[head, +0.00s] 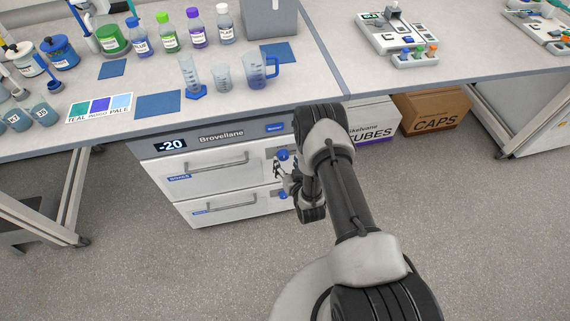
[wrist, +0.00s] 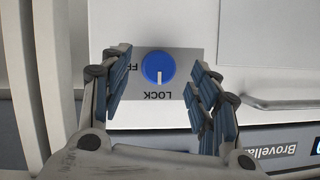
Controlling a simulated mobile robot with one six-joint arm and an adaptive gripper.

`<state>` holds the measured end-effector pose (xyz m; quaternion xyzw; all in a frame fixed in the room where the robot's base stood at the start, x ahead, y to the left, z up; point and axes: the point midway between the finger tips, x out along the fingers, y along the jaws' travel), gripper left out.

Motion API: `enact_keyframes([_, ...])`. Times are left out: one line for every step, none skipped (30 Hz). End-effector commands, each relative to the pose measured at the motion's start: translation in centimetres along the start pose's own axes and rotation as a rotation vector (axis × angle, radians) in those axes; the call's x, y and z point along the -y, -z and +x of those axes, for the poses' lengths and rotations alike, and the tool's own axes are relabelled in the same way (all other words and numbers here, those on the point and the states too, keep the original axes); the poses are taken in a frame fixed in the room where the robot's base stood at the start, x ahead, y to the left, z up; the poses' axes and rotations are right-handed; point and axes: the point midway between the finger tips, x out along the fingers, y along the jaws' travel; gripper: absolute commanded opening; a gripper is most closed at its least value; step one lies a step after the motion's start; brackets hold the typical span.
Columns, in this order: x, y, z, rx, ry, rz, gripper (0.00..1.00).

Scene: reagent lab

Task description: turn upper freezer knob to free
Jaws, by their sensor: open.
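The upper freezer knob (head: 283,155) is a round blue dial on the freezer front, right of the upper drawer handle. In the wrist view, which is upside down, the blue knob (wrist: 158,66) sits on a grey plate marked LOCK and a partly hidden word starting "FR". Its white mark points at LOCK. My gripper (head: 281,171) is in front of the freezer by the knob. In the wrist view my gripper (wrist: 160,60) is open, with one blue-padded finger on each side of the knob and gaps between. How far the fingertips stand from the plate is unclear.
A lower blue knob (head: 283,194) sits on the lower drawer (head: 235,207). The upper drawer has a bar handle (head: 217,162). The bench (head: 230,113) overhangs the freezer. Boxes labelled TUBES (head: 372,122) and CAPS (head: 432,110) stand to the right. The front floor is clear.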

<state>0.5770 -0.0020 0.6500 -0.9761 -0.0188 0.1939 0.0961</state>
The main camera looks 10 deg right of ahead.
Motion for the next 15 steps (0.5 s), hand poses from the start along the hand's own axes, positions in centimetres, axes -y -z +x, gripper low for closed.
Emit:
enact_keyframes([0.0, -0.2, 0.9, -0.002, 0.001, -0.001, 0.56])
enact_keyframes([0.0, -0.1, 1.2, -0.002, 0.001, -0.001, 0.56])
enact_keyframes([0.0, -0.2, 1.6, 0.000, 0.001, 0.000, 0.56])
enact_keyframes([0.0, -0.1, 1.9, 0.000, 0.001, 0.000, 0.56])
enact_keyframes([0.0, -0.1, 2.1, -0.001, 0.001, 0.000, 0.56])
enact_keyframes([0.0, -0.1, 2.3, 0.000, 0.001, 0.000, 0.56])
enact_keyframes([0.0, -0.1, 2.4, 0.000, 0.001, 0.000, 0.56])
enact_keyframes([0.0, -0.1, 2.5, 0.001, 0.001, 0.000, 0.56])
enact_keyframes([0.0, -0.1, 2.6, 0.001, 0.001, 0.001, 0.56])
enact_keyframes([0.0, 0.0, 2.6, 0.001, 0.001, 0.001, 0.56])
enact_keyframes([0.0, 0.0, 2.6, 0.001, 0.001, 0.001, 0.56])
enact_keyframes([0.0, 0.0, 2.6, 0.001, 0.001, 0.001, 0.56])
enact_keyframes([0.0, 0.0, 2.6, 0.001, 0.001, 0.001, 0.56])
enact_keyframes([0.0, 0.0, 2.6, 0.001, 0.001, 0.001, 0.56])
enact_keyframes([0.0, 0.0, 2.6, 0.001, 0.001, 0.001, 0.56])
